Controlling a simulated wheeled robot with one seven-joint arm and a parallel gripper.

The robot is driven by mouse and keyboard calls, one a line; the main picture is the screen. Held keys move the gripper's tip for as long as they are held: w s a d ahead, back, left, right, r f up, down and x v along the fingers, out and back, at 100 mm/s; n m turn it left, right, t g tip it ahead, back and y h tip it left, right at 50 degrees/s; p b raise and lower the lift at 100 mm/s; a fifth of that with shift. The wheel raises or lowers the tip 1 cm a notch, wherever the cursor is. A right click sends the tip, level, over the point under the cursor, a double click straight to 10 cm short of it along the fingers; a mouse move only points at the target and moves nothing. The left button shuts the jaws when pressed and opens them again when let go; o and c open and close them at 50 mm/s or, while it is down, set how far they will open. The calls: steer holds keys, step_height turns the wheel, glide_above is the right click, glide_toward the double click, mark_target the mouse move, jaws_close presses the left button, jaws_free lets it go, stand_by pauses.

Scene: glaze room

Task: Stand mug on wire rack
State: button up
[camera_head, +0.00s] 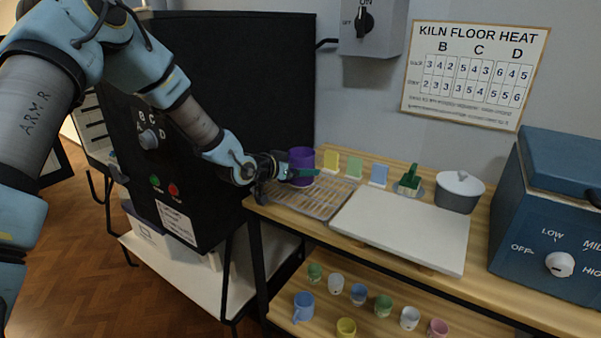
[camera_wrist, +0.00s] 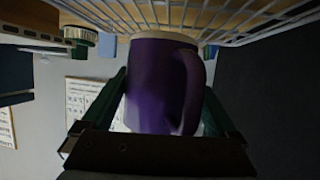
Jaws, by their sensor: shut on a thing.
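The purple mug (camera_head: 300,157) is upright over the back left part of the wire rack (camera_head: 318,199). My gripper (camera_head: 297,175) reaches in from the left and is shut on the mug. In the wrist view, which is upside down, the mug (camera_wrist: 156,82) sits between the two dark green fingers, with its handle to the right. The mug's base end is close to the rack's wires (camera_wrist: 240,22) there. I cannot tell whether it touches them. The gripper hides the mug's lower part in the head view.
A white board (camera_head: 402,228) lies right of the rack. The black kiln (camera_head: 240,80) is close on the left. Several cups stand on the lower shelf (camera_head: 385,325).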

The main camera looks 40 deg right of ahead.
steer(key=shift+f, duration=1.15)
steer(key=o, duration=1.3)
steer(key=shift+f, duration=0.1)
steer(key=b+v, duration=0.2)
steer(key=v, duration=1)
steer(key=shift+b, duration=0.4)
